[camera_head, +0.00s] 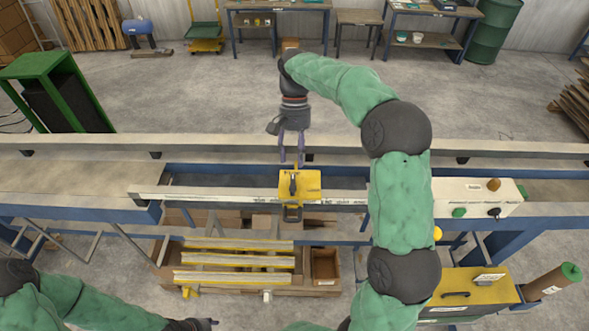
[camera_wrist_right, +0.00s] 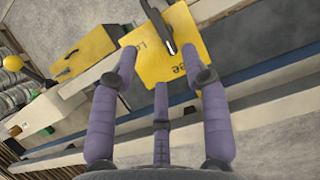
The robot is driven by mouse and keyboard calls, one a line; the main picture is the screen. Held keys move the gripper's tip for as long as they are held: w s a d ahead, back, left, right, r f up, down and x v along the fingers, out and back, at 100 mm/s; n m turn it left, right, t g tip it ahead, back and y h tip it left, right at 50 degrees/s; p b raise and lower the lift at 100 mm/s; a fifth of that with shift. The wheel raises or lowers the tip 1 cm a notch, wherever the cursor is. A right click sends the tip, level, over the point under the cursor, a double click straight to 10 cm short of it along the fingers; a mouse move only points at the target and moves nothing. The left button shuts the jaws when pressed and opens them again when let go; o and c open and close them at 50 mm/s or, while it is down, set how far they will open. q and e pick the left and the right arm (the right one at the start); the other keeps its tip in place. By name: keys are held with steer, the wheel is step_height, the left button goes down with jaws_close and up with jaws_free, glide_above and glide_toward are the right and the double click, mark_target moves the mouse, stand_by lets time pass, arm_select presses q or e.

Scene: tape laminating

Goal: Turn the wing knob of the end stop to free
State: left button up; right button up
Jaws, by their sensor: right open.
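The end stop is a yellow block (camera_head: 312,184) clamped on the long rail of the bench in the head view. Its yellow plate with partly hidden lettering fills the top middle of the right wrist view (camera_wrist_right: 182,40). The dark wing knob (camera_head: 293,184) stands on the plate; in the wrist view (camera_wrist_right: 160,28) it is a long dark bar, cut by the top edge. My right gripper (camera_head: 291,150) is open and empty, its purple fingers (camera_wrist_right: 165,72) just short of the knob. My left gripper (camera_head: 203,322) is low at the bottom edge, its fingers unclear.
The grey rail (camera_head: 235,197) runs left and right of the end stop. A white control box (camera_head: 470,194) with buttons sits to the right. Yellow-edged strips (camera_head: 235,261) lie on a lower pallet. The floor beyond the bench is mostly clear.

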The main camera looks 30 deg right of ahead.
steer(key=shift+v, duration=2.15)
